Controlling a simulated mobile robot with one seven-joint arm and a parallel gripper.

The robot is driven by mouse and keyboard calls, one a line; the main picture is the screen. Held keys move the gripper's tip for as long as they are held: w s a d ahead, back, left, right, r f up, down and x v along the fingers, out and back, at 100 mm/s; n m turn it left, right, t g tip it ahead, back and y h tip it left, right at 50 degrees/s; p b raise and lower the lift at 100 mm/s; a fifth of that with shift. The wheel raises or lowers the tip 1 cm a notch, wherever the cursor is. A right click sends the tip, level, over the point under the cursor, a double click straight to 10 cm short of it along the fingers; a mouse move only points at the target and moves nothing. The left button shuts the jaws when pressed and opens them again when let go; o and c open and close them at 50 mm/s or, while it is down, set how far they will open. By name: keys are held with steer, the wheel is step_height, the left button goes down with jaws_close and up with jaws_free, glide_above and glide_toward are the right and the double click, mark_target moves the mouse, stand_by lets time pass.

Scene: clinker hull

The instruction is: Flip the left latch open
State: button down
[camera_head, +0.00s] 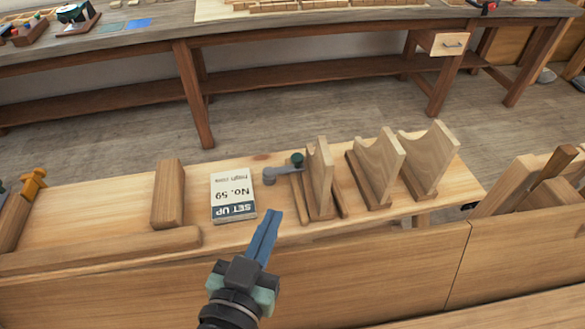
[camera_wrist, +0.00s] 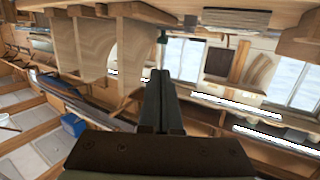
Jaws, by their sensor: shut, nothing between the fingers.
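A grey lever with a round hub and a dark green knob (camera_head: 283,173) lies on the light wooden bench, just left of the first upright wooden cradle. It is the only latch-like part I can make out; I cannot tell for sure that it is the left latch. My gripper (camera_head: 269,222) has blue fingers, is shut and empty, and points up the picture, below the lever and apart from it in the picture. In the wrist view my gripper (camera_wrist: 161,82) shows dark fingers together, and a small dark green knob (camera_wrist: 163,36) hangs beyond the tips.
Three notched wooden cradles (camera_head: 383,165) stand right of the lever. A wooden board front (camera_head: 370,265) runs along the near side. An orange-yellow clamp-like thing (camera_head: 34,181) is far left.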

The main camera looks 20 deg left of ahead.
steer(key=shift+s+a+f, duration=0.15)
steer(key=shift+s+f, duration=0.15)
steer(key=shift+f, duration=0.05)
steer(key=p, duration=0.3)
glide_toward(296, 162)
steer(key=x, duration=0.6)
steer(key=shift+w+f, duration=0.1)
steer(key=shift+w, duration=0.3)
